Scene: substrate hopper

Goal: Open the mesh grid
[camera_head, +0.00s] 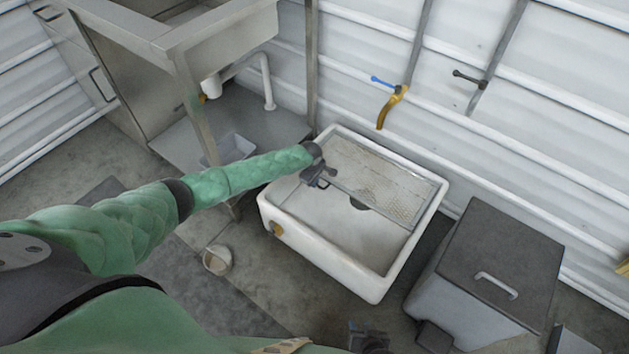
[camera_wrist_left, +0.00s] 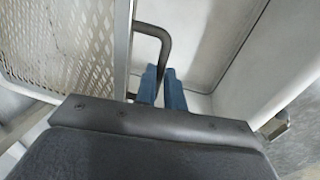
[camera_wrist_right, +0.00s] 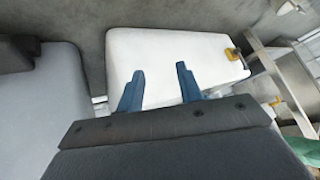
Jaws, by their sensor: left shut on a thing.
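The mesh grid (camera_head: 385,188) is a metal mesh panel in a frame, over the far half of a white basin (camera_head: 315,252). I cannot tell whether it lies flat or is slightly raised. In the left wrist view the mesh (camera_wrist_left: 68,45) is at the left, with a bent grey handle (camera_wrist_left: 166,42) on its frame. My left gripper (camera_head: 322,182) is at the grid's front edge, its blue fingers (camera_wrist_left: 162,88) shut on that handle. The fingers partly hide it. My right gripper (camera_wrist_right: 160,88) is open and empty, with the white basin (camera_wrist_right: 160,50) ahead of it.
A grey lidded box (camera_head: 495,265) stands right of the basin. A brass tap (camera_head: 388,103) with a blue lever is on the wall behind. A metal sink unit (camera_head: 180,35) stands at the upper left. A small pot (camera_head: 217,261) is on the floor left of the basin.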

